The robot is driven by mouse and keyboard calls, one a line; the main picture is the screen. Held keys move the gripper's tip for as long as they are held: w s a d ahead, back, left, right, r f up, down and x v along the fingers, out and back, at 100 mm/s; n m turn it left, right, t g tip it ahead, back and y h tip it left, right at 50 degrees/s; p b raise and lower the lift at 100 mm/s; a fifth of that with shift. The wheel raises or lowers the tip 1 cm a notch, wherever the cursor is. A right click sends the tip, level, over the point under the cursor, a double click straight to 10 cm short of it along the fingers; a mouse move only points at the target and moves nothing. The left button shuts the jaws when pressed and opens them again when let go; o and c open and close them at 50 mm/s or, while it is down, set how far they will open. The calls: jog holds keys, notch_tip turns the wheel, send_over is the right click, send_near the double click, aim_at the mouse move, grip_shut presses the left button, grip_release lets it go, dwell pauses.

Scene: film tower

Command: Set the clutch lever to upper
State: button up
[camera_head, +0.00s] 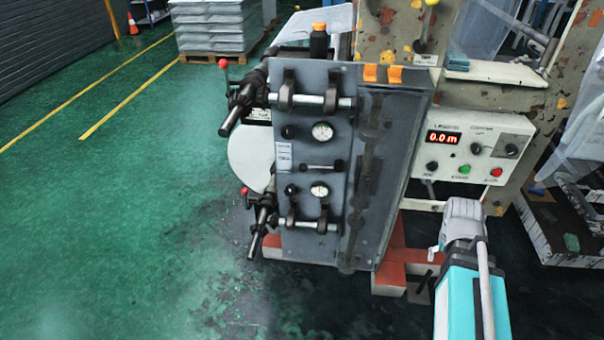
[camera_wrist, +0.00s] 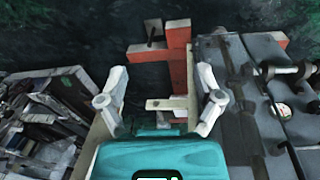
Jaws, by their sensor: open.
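No lever carries a readable clutch label, so I cannot tell for sure which one is the clutch lever. In the head view, a red-knobbed lever (camera_head: 223,63) sticks out at the grey panel's upper left and a second red-knobbed lever (camera_head: 245,191) at its lower left. A short horizontal handle (camera_head: 320,168) sits mid-panel, and a rod with a yellow knob (camera_head: 421,47) stands at the top right. In the wrist view, my gripper (camera_wrist: 162,70) is open, its fingers apart with nothing held. My arm stands at lower right in the head view, away from these levers.
The grey panel (camera_head: 345,75) stands mid-view. Right of it is a control box (camera_head: 470,126) reading 0.0 m. Orange-red base beams (camera_head: 405,262) lie below; the wrist view shows them beyond my fingers (camera_wrist: 176,60). Green floor (camera_head: 130,220) at left is clear.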

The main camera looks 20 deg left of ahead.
jog(key=w+a+f+n+t+h+b, duration=0.35)
jog(key=w+a+f+b, duration=0.35)
jog(key=f+b, duration=0.4)
jog(key=w+a+n+t+b, duration=0.3)
jog(key=a+n, duration=0.1)
jog(key=a, duration=0.4)
jog(key=w+a+r+n+t+b, duration=0.1)
jog(key=w+a+n+t+b, duration=0.2)
jog(key=a, duration=0.5)
jog(key=w+a+n+t+b, duration=0.3)
jog(key=w+a+n, duration=0.2)
jog(key=a, duration=0.3)
jog(key=shift+a+r, duration=0.1)
jog(key=shift+r, duration=0.3)
jog(key=n+t+y+b, duration=0.4)
jog(key=n+t+y, duration=0.1)
jog(key=n, duration=0.4)
send_near(302, 170)
jog(key=s, duration=0.2)
jog(key=shift+r, duration=0.2)
jog(key=shift+w, duration=0.1)
jog(key=w, duration=1.3)
jog(key=shift+w+a, duration=0.15)
jog(key=shift+w, duration=0.2)
